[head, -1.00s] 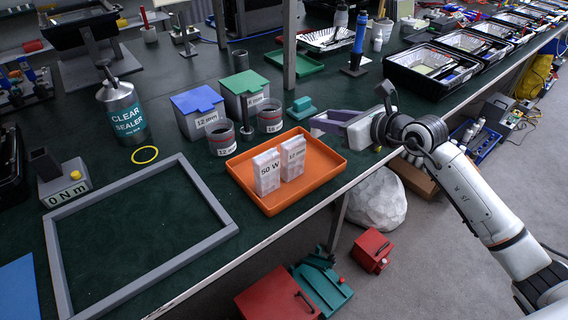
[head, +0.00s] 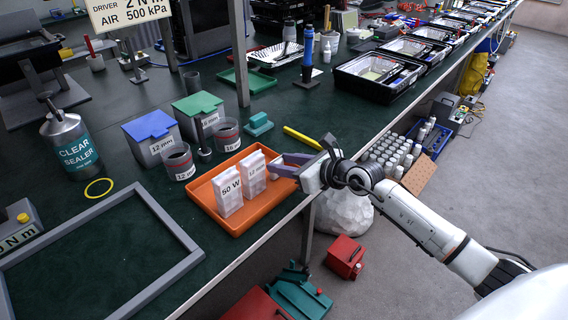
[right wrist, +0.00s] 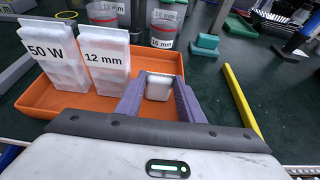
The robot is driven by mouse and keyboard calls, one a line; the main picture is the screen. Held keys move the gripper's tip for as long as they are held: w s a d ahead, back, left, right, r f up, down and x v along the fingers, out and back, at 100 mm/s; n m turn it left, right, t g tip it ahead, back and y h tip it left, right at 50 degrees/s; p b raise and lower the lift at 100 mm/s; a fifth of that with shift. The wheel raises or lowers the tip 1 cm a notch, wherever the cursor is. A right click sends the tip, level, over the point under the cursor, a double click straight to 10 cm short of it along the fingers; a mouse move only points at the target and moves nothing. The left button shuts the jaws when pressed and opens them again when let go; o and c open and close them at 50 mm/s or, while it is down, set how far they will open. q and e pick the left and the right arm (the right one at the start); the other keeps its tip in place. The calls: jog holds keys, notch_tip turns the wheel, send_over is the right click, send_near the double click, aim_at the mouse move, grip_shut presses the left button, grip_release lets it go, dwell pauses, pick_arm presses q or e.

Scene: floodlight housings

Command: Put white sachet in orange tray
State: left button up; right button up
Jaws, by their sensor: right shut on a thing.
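The orange tray (head: 236,225) lies on the green bench top near its front edge. Two white upright packs stand in its left part, one marked 50 W (head: 228,191) and one marked 12 mm (head: 254,173). My right gripper (head: 283,166) is at the tray's right end. In the right wrist view its purple fingers (right wrist: 158,95) are shut on a small white sachet (right wrist: 158,86), seen against the tray's right part. Whether the sachet touches the tray floor cannot be told. My left gripper is not in view.
A teal block (head: 258,124) and a yellow bar (head: 302,138) lie behind the gripper. A grey frame (head: 165,217) lies left of the tray.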

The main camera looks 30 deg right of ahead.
jog(key=shift+f, duration=0.1)
jog(key=o, duration=1)
